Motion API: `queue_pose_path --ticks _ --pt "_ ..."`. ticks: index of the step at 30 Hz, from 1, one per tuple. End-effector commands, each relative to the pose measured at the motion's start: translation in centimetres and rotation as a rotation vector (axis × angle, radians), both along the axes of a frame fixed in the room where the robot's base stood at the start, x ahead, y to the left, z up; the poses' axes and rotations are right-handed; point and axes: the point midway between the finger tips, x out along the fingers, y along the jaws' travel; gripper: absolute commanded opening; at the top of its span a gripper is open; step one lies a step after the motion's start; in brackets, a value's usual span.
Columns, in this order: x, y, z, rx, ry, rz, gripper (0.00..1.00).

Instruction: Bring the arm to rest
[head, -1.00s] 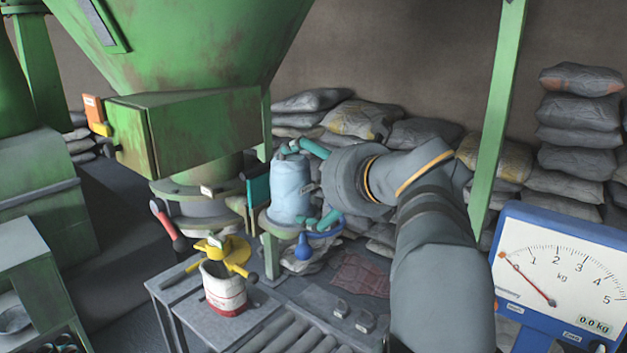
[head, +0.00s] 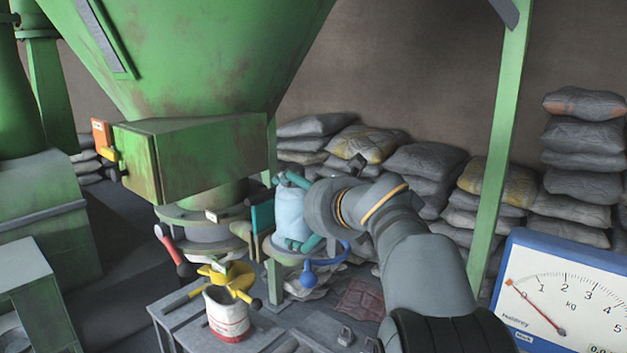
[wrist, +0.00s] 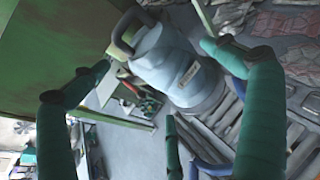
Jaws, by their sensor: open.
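My gripper (head: 299,211) has teal fingers and reaches in from the right in the head view. Its fingers are spread on either side of a light blue, rounded container (head: 290,215) with a small label. The container stands upright below and right of the green hopper. In the wrist view, the container (wrist: 172,62) shows beyond and between the open fingers of my gripper (wrist: 155,62). I cannot tell whether either finger touches it. My grey arm (head: 425,275) stretches from the lower right towards the container.
The green hopper (head: 205,55) and its box (head: 200,150) stand left of the gripper. A white pot with a red band (head: 228,318) sits on a grey table below. A dial scale (head: 560,300) is at the lower right, near a green post (head: 492,160). Stacked sacks (head: 425,170) line the wall.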

Motion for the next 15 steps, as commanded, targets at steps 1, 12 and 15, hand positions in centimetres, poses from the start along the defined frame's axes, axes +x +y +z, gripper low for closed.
queue_pose_path --ticks 1,12,15 --pt "0.9 0.5 -0.6 0.000 0.004 0.001 1.00" --pt "3.3 1.7 0.1 -0.001 -0.002 -0.001 1.00" --pt "3.2 1.7 0.2 -0.001 -0.002 -0.001 1.00"
